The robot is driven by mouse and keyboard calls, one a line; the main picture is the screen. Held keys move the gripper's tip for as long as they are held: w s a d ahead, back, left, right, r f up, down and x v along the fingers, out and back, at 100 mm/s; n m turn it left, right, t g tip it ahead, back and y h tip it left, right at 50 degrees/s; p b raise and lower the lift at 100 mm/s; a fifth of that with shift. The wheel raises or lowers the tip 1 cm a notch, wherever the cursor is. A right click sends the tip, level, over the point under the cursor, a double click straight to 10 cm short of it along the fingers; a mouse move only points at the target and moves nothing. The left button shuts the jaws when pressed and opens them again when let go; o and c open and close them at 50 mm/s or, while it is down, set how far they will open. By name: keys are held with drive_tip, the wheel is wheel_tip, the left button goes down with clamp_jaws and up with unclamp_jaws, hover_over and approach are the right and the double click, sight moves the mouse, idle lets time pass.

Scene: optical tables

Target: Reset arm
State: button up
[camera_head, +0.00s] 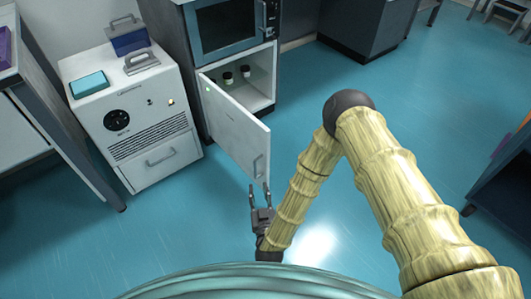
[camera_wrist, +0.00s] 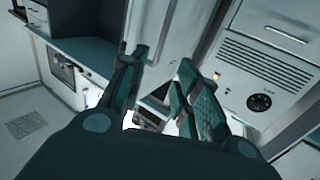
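My gripper (camera_head: 260,194) is at the end of my bent, yellowish segmented arm, in the lower middle of the head view. Its two fingers are spread apart and point toward the lower end of an open white cabinet door (camera_head: 238,128). Nothing shows between the fingers. In the wrist view the gripper (camera_wrist: 160,80) also has its fingers apart, with the pale door (camera_wrist: 150,25) ahead. The door's handle (camera_head: 258,167) is just above the fingertips in the head view. I cannot tell whether they touch the door.
The open cabinet (camera_head: 255,90) holds two small dark jars (camera_head: 228,78) under an oven-like unit (camera_head: 226,25). A dark bench (camera_head: 505,170) is at right. Blue floor is free around my arm.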

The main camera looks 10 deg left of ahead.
drive_tip(key=s+d+f+g+h, duration=0.1)
drive_tip(key=s+d+f+g, duration=0.35)
drive_tip(key=d, duration=0.45)
drive_tip(key=s+d+f+g+h, duration=0.2)
drive_tip(key=s+d+f+g, duration=0.25)
drive_tip(key=d, duration=0.45)
drive_tip(key=s+d+r+m+g+h, duration=0.15)
drive_tip(key=s+d+g, duration=0.25)
drive_tip(key=s+d, duration=0.5)
drive_tip(key=s+d+r+m+g+h, duration=0.1)
drive_tip(key=s+d+r+m+g, duration=0.25)
drive_tip(key=s+d, duration=0.55)
wheel_tip(320, 180, up, 27)
drive_tip(key=s+a+n+p, duration=0.1)
drive_tip(key=a+p, duration=0.1)
drive_tip(key=p, duration=2.6)
drive_tip(key=shift+s+a+r+g, duration=0.2)
drive_tip(key=shift+s+a+g, duration=0.1)
drive_tip(key=shift+s+g, duration=0.1)
